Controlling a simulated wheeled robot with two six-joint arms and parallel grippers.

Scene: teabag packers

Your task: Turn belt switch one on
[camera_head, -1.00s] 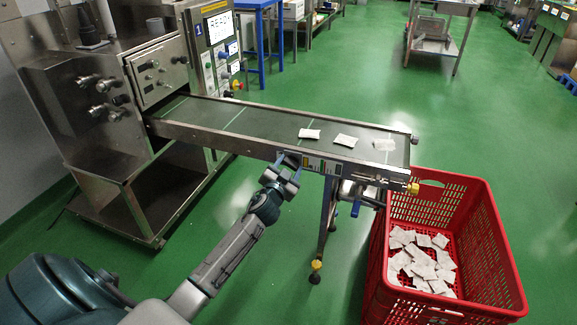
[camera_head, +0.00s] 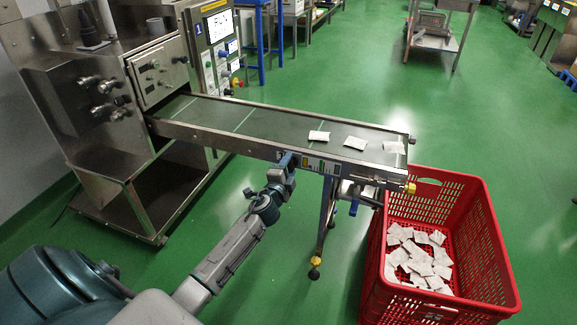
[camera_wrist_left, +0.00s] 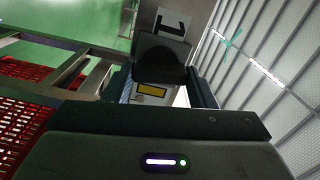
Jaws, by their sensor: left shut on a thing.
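My left gripper (camera_head: 287,159) is at the near side of the conveyor belt (camera_head: 240,122), beside the small switch panel (camera_head: 318,164) on its frame. In the left wrist view, the gripper (camera_wrist_left: 160,88) has a finger on each side of a dark rounded knob (camera_wrist_left: 160,58), the belt switch, and is shut on it. A white label with a "1" (camera_wrist_left: 172,24) sits by the knob, and a yellow label (camera_wrist_left: 152,91) shows between the fingers. In the head view the gripper hides the knob. My right gripper is not in view.
Three white teabags (camera_head: 319,135) lie on the belt's right half. A red crate (camera_head: 438,183) with several teabags stands below the belt's right end. The steel packing machine (camera_head: 92,118) stands at left. Green floor is open behind the belt.

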